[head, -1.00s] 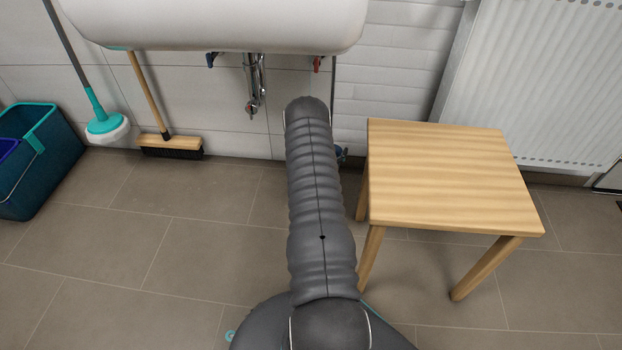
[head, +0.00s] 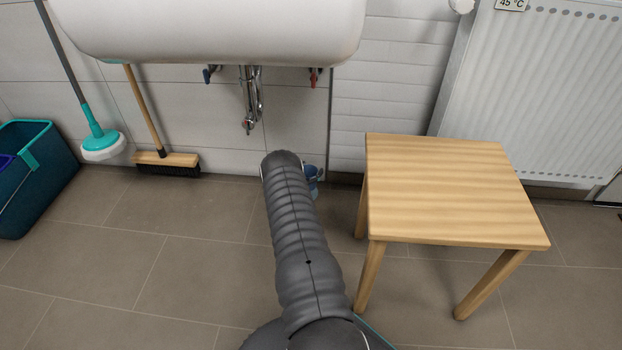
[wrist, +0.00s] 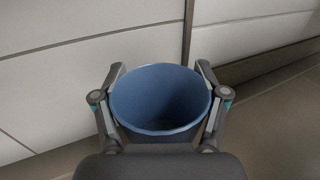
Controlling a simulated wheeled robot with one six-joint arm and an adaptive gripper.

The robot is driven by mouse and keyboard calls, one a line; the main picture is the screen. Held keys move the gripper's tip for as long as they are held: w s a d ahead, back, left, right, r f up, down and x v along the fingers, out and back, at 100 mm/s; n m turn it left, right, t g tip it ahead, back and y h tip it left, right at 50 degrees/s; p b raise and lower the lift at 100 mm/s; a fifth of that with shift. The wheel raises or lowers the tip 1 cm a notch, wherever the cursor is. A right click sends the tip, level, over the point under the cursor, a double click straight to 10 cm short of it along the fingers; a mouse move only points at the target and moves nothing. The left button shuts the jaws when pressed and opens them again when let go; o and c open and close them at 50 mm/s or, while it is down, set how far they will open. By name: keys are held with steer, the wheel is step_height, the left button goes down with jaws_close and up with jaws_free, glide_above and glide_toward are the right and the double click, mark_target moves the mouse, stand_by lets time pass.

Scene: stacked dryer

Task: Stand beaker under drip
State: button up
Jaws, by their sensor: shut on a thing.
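A blue beaker (wrist: 160,100) is between the two fingers of my gripper (wrist: 160,82) in the wrist view. It is open at the top, looks empty inside, and the fingers are shut on its sides. In the head view the beaker (head: 313,184) shows only in part, low by the wall, with my arm hiding the rest and most of the gripper. The chrome drain trap (head: 249,110) hangs under the white sink (head: 210,28), to the left of and above the beaker. No falling drop is visible.
A wooden stool (head: 445,190) stands close on the right, before a white radiator (head: 540,90). A broom (head: 166,160), a mop (head: 102,145) and a teal bucket (head: 40,185) stand on the left. The tiled floor (head: 170,250) left of my arm is clear.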

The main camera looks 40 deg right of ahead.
mark_target(312, 175)
steer(key=shift+f+b, duration=0.35)
steer(key=shift+f, duration=1.5)
steer(key=shift+f, duration=0.15)
steer(key=o, duration=1.1)
steer(key=shift+c, duration=0.2)
steer(key=shift+r, duration=0.2)
steer(key=p+v, duration=0.1)
steer(key=v, duration=1.1)
steer(key=shift+p, duration=0.35)
